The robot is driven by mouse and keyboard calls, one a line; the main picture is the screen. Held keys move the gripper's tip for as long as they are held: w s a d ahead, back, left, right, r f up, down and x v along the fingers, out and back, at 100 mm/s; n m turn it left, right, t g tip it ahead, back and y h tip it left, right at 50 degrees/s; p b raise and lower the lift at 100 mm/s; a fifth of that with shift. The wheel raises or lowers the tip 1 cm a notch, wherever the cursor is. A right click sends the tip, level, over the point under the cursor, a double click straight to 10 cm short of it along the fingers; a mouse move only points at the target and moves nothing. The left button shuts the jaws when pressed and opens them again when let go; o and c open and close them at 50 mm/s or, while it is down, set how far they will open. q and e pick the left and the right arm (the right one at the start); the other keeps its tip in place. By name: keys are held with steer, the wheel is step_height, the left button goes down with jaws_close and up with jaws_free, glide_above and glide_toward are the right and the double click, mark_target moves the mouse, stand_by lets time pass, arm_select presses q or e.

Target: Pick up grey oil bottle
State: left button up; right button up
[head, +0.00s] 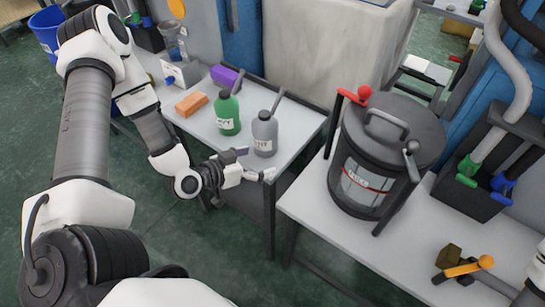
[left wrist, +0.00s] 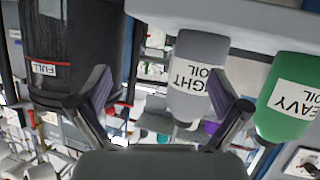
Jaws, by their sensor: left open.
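The grey oil bottle (head: 264,137) stands upright on the small white side table, with a white label and a grey spout. My left gripper (head: 255,164) is open at the front edge of that table, close in front of the bottle. In the left wrist view, which is upside down, the grey bottle (left wrist: 198,85) shows between the two fingers of the left gripper (left wrist: 162,95), nearer the right finger. Its label reads "LIGHT OIL", partly hidden by that finger. I cannot tell whether the fingers touch it. My right gripper is not in view.
A green "HEAVY OIL" bottle (head: 228,114) stands close left of the grey one. An orange block (head: 191,104) and a purple item (head: 225,76) lie behind. A dark lidded drum (head: 376,160) stands on the right table. A gap separates the tables.

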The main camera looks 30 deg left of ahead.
mark_target(265, 129)
arm_select(q)
steer(key=a+r+t, duration=0.1)
steer(key=w+a+r+t+b, duration=0.1)
steer(key=a+t, duration=0.1)
steer(key=w+a+t+b, duration=0.1)
steer(key=shift+a+r+t, duration=0.25)
steer(key=shift+r+t, duration=0.05)
steer(key=shift+r, duration=0.1)
steer(key=shift+y, duration=0.3)
steer(key=b+x, duration=0.2)
steer(key=x, duration=0.4)
steer(key=shift+w+d, duration=0.15)
steer(key=shift+w, duration=0.2)
steer(key=shift+r, duration=0.1)
steer(key=shift+c, duration=1.1)
steer(key=c, duration=1.2)
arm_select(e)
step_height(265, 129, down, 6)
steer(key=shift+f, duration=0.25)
